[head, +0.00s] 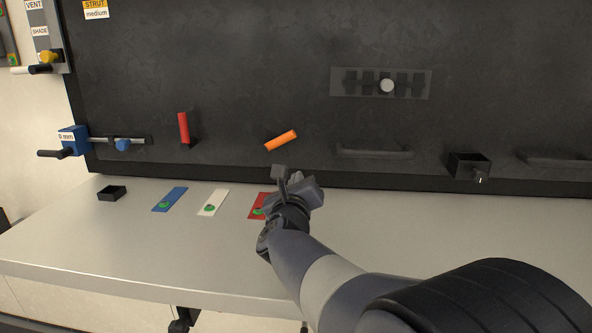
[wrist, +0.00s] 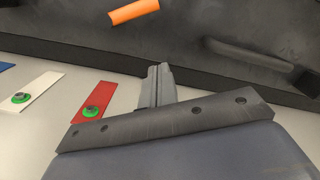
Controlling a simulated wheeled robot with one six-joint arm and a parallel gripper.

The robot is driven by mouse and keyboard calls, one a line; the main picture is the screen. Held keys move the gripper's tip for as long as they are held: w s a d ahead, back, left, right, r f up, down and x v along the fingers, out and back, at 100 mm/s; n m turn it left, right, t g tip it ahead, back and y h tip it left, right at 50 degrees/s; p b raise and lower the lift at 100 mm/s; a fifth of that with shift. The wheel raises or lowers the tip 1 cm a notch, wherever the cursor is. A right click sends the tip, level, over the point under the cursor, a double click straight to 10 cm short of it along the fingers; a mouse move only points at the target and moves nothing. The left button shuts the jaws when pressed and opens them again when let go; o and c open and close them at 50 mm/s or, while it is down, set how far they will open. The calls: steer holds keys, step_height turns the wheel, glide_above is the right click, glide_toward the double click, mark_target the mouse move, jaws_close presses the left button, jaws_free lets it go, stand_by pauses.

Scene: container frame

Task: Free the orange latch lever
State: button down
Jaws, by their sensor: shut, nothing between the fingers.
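The orange latch lever (head: 281,140) is a short bar on the dark upright panel, tilted with its right end higher. It also shows at the top of the wrist view (wrist: 134,11), cut by the frame edge. My gripper (head: 280,172) is shut and empty, below the lever and apart from it, in front of the panel's lower edge. In the wrist view my closed fingers (wrist: 158,84) point toward the panel, to the lower right of the lever. What the lever holds or is blocked by cannot be made out.
A red lever (head: 183,127) stands upright to the left. A dark handle (head: 375,153) and a small black box (head: 468,165) are to the right on the panel. Blue (head: 170,199), white (head: 213,203) and red (head: 257,206) cards lie on the grey table (head: 130,240).

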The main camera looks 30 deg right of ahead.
mark_target(279, 140)
steer(key=w+d+r+p, duration=0.3)
steer(key=w+p, duration=0.2)
steer(key=w, duration=0.4)
steer(key=shift+d+r, duration=0.2)
steer(key=shift+r, duration=0.15)
